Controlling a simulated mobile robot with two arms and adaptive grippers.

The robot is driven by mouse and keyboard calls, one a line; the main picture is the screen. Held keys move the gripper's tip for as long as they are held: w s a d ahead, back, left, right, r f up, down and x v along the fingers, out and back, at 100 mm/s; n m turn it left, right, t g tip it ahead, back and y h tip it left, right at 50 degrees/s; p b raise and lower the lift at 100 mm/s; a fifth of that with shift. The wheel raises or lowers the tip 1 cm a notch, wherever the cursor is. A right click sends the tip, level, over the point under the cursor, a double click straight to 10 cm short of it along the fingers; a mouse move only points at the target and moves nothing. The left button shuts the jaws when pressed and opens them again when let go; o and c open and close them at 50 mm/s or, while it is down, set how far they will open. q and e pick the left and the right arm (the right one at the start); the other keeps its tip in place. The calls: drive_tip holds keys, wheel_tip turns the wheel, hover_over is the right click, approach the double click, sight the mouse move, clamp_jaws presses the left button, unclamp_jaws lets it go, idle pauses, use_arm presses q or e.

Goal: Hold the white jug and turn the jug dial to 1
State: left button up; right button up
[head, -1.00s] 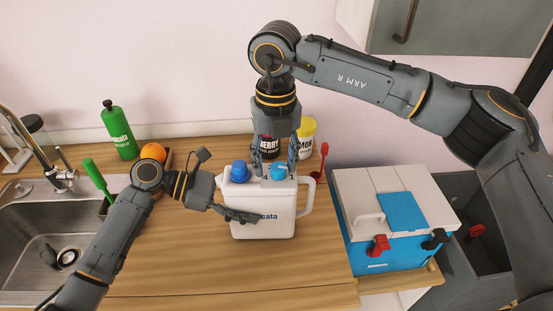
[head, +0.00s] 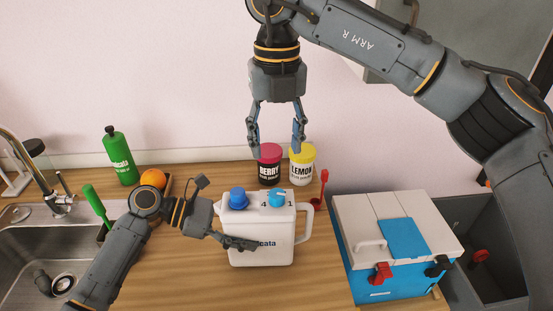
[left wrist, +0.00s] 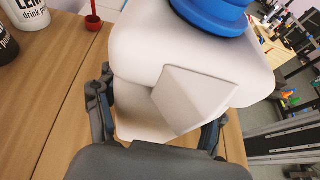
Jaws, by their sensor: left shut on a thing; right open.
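The white jug (head: 262,250) stands upright on the wooden counter, its handle to the right. It fills the middle of the left wrist view (left wrist: 185,60). Its top carries a dark blue cap (head: 238,197) on the left and the light blue dial (head: 277,195) on the right, with the numbers 4 and 1 beside it. I cannot tell clearly where the dial points. My left gripper (head: 236,238) is shut on the jug's left side, one finger across its front. My right gripper (head: 276,147) is open, empty and pointing down, well above the dial and apart from it.
A berry tub (head: 269,170) and a lemon tub (head: 302,168) stand behind the jug, with a red scoop (head: 320,186) at their right. A blue and white box (head: 385,270) is on the right, the sink (head: 30,255) on the left. Counter in front of the jug is clear.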

drive_tip(key=shift+r, duration=0.4)
use_arm(q)
drive_tip(key=o, duration=1.7)
